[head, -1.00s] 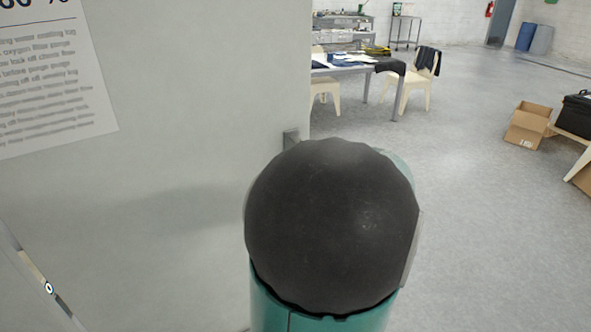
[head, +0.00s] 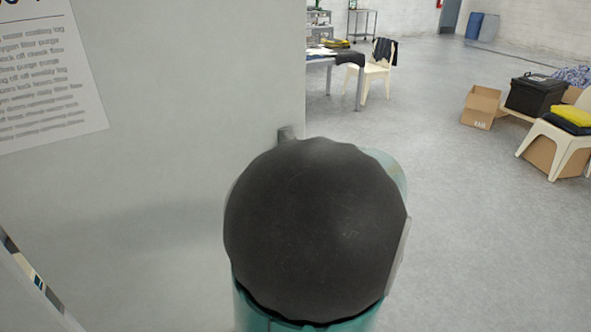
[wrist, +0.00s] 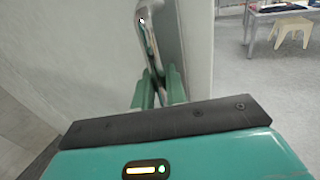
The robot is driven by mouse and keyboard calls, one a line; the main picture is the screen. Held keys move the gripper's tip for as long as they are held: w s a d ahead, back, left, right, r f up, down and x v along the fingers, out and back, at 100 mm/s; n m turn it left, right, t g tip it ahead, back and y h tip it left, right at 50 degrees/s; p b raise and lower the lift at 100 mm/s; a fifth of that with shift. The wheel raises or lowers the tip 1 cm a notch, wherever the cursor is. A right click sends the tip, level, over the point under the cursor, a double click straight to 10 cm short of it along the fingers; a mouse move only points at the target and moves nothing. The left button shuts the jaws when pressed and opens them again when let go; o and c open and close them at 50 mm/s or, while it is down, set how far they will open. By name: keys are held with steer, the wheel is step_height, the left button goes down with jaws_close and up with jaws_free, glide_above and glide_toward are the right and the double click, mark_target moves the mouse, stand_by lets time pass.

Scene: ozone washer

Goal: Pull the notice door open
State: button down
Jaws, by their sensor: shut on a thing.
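The notice door (head: 170,170) is a large pale grey panel filling the left of the head view, with a printed notice (head: 45,80) on it. The door also fills the left of the wrist view (wrist: 85,60). Its metal handle (wrist: 148,35) stands near the door's right edge in the wrist view. My gripper (wrist: 158,85) has its green fingers shut on the lower part of this handle. In the head view my arm's dark round joint hides the gripper, and only a small grey piece of the handle (head: 287,133) shows above it.
Open grey floor lies right of the door. A table (head: 340,62) and a white chair (head: 375,72) stand farther back. A cardboard box (head: 482,108), a black case (head: 540,95) and a white chair with yellow and dark cloths (head: 555,145) are at right.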

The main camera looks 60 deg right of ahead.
steer(key=shift+w, duration=0.15)
steer(key=c, duration=1.5)
jaws_free()
steer(key=v, duration=1.4)
steer(key=shift+d, duration=0.1)
